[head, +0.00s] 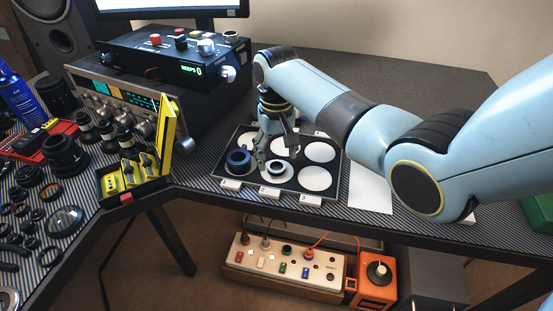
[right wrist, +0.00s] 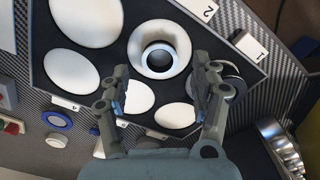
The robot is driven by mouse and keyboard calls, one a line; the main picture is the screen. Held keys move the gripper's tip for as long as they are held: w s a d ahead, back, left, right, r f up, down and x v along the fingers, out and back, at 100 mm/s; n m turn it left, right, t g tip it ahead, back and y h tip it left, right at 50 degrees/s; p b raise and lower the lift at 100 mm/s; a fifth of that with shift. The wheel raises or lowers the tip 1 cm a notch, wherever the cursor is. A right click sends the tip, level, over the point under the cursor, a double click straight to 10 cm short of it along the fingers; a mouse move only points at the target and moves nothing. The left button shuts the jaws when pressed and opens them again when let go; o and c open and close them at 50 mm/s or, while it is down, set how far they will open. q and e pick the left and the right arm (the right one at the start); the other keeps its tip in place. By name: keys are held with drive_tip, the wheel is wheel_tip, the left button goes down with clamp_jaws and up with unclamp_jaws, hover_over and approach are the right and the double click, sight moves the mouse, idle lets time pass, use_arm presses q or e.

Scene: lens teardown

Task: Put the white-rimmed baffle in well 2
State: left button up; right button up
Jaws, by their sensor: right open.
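The white-rimmed baffle (right wrist: 159,57) lies in the tray's well by the label 2 (right wrist: 208,10), a pale ring around a dark centre. In the head view the baffle (head: 276,172) sits in the front middle well, partly behind the gripper. My right gripper (head: 277,157) is just above and behind it. In the right wrist view the right gripper (right wrist: 160,97) has its fingers apart with nothing between them, and the baffle shows beyond the fingertips. The black tray (head: 290,186) has white round wells. My left gripper is not in view.
The front right well (head: 314,178) is empty. A yellow-edged case (head: 138,176) stands left of the tray, and stacked electronics (head: 180,60) stand behind. A white sheet (head: 369,188) lies to the right.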

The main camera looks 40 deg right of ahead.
wheel_tip(320, 180, up, 9)
drive_tip(key=p, duration=0.1)
drive_tip(key=shift+r, duration=0.15)
idle(0.4)
drive_tip(key=s+a+f+n+t, duration=0.2)
drive_tip(key=s+f, duration=0.1)
drive_tip(key=s, duration=1.1)
drive_tip(key=s+a+r+n+t, duration=0.15)
drive_tip(key=s+r, duration=0.35)
drive_tip(key=s, duration=0.8)
wheel_tip(320, 180, down, 30)
drive_tip(key=s+d+g+b, duration=0.2)
drive_tip(key=d+b, duration=0.1)
drive_tip(key=s+f+b, duration=0.2)
drive_tip(key=s+f, duration=1.4)
drive_tip(key=s, duration=0.2)
drive_tip(key=shift+d+f+g+h, duration=0.3)
drive_tip(key=shift+f+g+h, duration=0.05)
drive_tip(key=shift+f+h, duration=0.05)
